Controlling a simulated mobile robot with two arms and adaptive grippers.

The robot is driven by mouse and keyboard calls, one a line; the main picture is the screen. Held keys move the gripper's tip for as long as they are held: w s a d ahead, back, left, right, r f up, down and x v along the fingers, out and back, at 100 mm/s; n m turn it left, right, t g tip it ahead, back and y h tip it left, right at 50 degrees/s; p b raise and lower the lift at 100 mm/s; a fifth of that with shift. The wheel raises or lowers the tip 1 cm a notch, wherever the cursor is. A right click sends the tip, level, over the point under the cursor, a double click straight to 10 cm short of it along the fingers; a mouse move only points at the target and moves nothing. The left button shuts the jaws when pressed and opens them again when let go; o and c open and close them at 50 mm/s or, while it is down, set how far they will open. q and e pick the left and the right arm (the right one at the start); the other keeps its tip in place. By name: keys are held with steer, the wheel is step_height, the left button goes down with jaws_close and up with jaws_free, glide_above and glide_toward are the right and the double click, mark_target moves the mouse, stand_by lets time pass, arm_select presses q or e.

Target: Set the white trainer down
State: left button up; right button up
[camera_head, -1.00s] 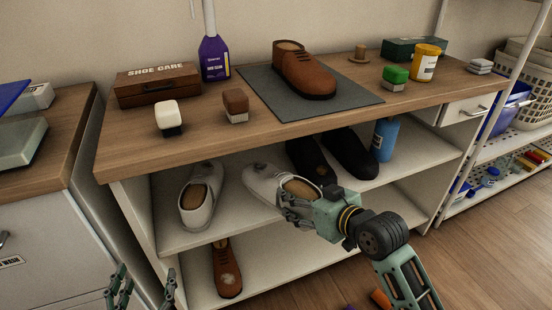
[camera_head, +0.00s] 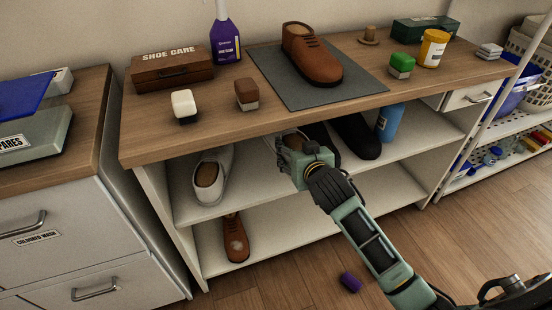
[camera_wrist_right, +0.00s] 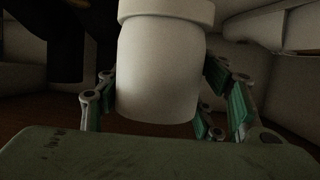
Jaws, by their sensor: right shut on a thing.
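My right gripper (camera_head: 292,150) reaches into the upper shelf of the bench and is shut on a white trainer. In the head view the gripper hides nearly all of this trainer. In the right wrist view the white trainer (camera_wrist_right: 160,75) fills the space between the green fingers (camera_wrist_right: 165,110), its rounded end toward the camera. I cannot tell whether its sole touches the shelf. Another white trainer (camera_head: 212,176) stands on the upper shelf (camera_head: 190,212) to the left. My left gripper is out of view.
Black shoes (camera_head: 357,137) and a blue bottle (camera_head: 388,122) stand right of the gripper. A brown shoe (camera_head: 235,238) is on the lower shelf. The worktop (camera_head: 215,120) overhangs the gripper. A purple object (camera_head: 351,282) lies on the floor.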

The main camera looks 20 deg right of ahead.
steer(key=w+a+f+b, duration=0.1)
steer(key=w+a+f, duration=0.1)
steer(key=f, duration=0.1)
steer(key=w+a+f+b, duration=0.1)
steer(key=w+a+f, duration=0.1)
steer(key=f, duration=0.1)
steer(key=w+a+f+b, duration=0.1)
steer(key=w+a+f, duration=0.1)
steer(key=f, duration=0.1)
steer(key=shift+b, duration=0.4)
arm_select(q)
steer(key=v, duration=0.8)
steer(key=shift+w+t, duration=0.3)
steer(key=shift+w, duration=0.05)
arm_select(e)
steer(key=shift+r, duration=0.1)
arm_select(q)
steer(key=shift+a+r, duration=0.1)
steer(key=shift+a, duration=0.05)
arm_select(e)
steer(key=o, duration=1.6)
steer(key=shift+s, duration=0.15)
